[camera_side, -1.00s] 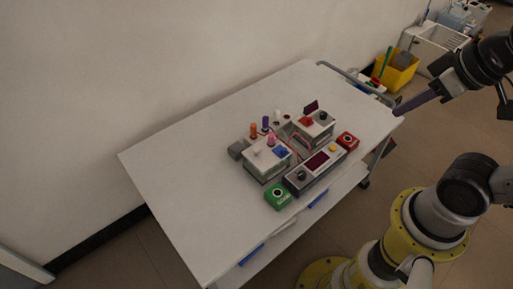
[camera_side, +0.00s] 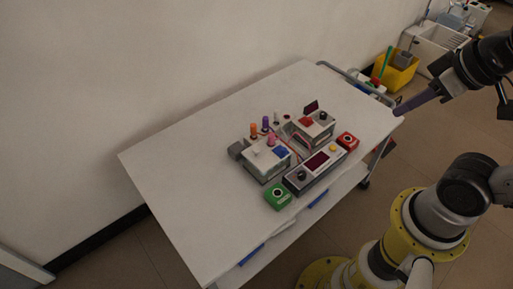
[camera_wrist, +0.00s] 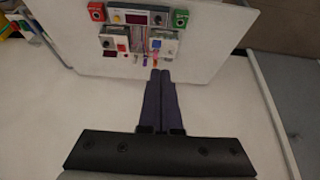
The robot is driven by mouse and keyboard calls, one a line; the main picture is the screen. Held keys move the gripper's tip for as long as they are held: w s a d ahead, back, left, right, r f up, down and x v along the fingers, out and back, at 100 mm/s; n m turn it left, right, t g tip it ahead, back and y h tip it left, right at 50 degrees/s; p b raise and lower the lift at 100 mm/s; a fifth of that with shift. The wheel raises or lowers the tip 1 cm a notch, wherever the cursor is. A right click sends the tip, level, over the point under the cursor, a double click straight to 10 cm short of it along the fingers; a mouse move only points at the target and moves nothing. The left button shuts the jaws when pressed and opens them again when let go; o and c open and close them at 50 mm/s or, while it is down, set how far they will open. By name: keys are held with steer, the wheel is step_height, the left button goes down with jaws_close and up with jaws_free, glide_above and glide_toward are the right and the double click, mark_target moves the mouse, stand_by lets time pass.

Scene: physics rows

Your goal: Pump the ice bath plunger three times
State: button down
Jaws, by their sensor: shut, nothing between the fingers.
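A cluster of small lab devices stands on the white table. One white box (camera_side: 266,164) carries a white knob, a pink knob (camera_side: 271,141) and a blue part (camera_side: 281,152). A second white box (camera_side: 313,128) has a red part and a black knob on top. An orange peg (camera_side: 253,129) and a purple peg (camera_side: 265,123) stand behind. I cannot tell which part is the ice bath plunger. My gripper (camera_side: 398,112) is shut and empty, off the table's right end, apart from the devices. In the wrist view its fingers (camera_wrist: 160,73) lie together below the cluster.
A control panel (camera_side: 317,162) with a dark red display sits between a green button block (camera_side: 278,196) and a red button block (camera_side: 347,141). The left part of the white table (camera_side: 190,165) is clear. A metal rail and a yellow bucket (camera_side: 396,73) are beyond the far end.

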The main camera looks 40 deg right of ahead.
steer(key=w+r+n+t, duration=0.3)
steer(key=w+r, duration=0.1)
steer(key=w, duration=0.8)
steer(key=w+r+n+t, duration=0.3)
steer(key=w+n, duration=0.1)
steer(key=w, duration=0.7)
steer(key=w+a+f+n+y, duration=0.1)
steer(key=w+a+f+n, duration=0.2)
steer(key=w+f, duration=0.7)
step_height(320, 180, down, 23)
steer(key=w+a+n+g+y, duration=0.1)
steer(key=a+g, duration=0.1)
steer(key=shift+w+a+g, duration=0.2)
steer(key=shift+a+g, duration=0.1)
steer(key=shift+a, duration=0.1)
